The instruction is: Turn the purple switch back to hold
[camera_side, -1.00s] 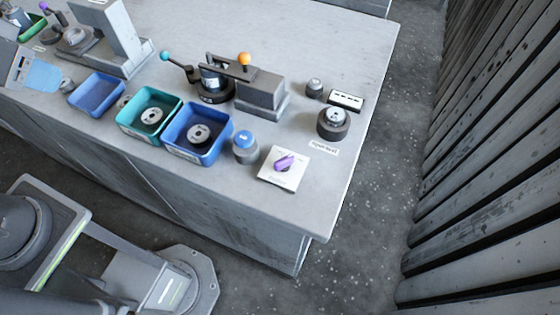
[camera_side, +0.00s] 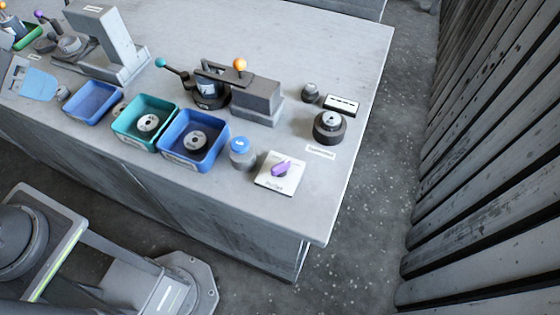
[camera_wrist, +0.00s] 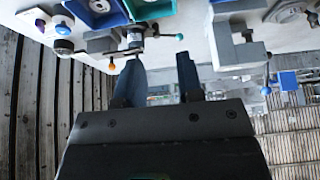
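The purple switch (camera_side: 281,168) sits on a white labelled plate (camera_side: 264,182) near the bench's front right corner in the side view. Its handle lies slantwise, one end toward the upper right. The label is too small to read. In the wrist view a white plate (camera_wrist: 27,16) shows at the top left, with a small purple patch on it. My gripper (camera_wrist: 157,62) is open and empty, its two dark fingers apart. It is away from the switch, which lies off to the left in the wrist view. The side view does not show the gripper.
A blue-capped jar (camera_side: 241,152) stands just left of the switch plate. Blue (camera_side: 222,147) and teal (camera_side: 117,126) trays holding round parts lie farther left. A clamp fixture with an orange ball (camera_side: 240,64) stands behind. A dark round part (camera_side: 329,128) is behind right. Bench in front is clear.

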